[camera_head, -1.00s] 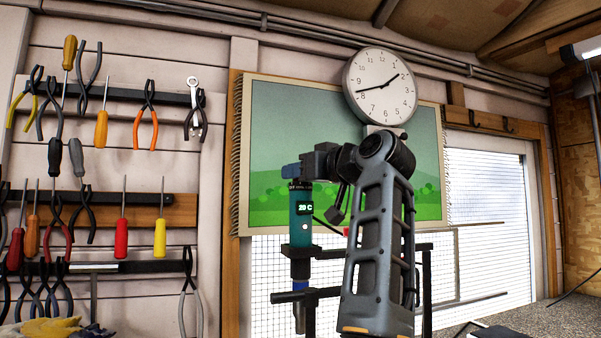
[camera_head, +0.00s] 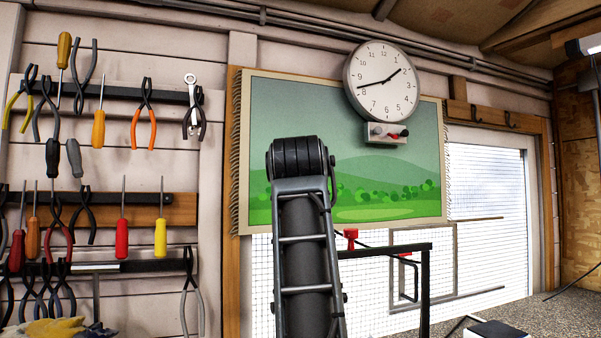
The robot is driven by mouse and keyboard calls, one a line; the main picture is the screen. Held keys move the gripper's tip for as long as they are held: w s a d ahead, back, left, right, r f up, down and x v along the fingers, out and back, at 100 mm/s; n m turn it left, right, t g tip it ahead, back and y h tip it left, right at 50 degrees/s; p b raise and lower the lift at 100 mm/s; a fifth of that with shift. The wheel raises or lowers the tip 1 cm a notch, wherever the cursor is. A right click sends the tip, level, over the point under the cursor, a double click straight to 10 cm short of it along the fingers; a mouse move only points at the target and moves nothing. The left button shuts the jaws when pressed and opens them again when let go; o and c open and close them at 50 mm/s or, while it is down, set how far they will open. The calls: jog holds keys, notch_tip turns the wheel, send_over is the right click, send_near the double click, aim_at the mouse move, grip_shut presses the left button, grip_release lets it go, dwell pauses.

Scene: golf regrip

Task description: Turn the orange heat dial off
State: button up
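No orange heat dial can be made out in this view. The teal tool with a small temperature display, seen a second ago on the dark stand, does not show now; my raised arm covers that spot. A dark stand frame (camera_head: 427,290) shows to the right of my arm.
A round clock (camera_head: 381,82) hangs over a green landscape banner (camera_head: 400,165). Pliers and screwdrivers hang on racks (camera_head: 90,198) at the left. A red part (camera_head: 351,238) is just right of my arm. A dark flat object (camera_head: 498,330) lies on the bench at lower right.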

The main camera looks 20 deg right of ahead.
jog(key=shift+h, duration=0.3)
jog(key=o, duration=0.9)
jog(key=shift+o, duration=0.2)
jog(key=b+v, duration=0.2)
jog(key=v, duration=0.5)
jog(key=shift+s, duration=0.35)
jog(key=shift+a, duration=0.15)
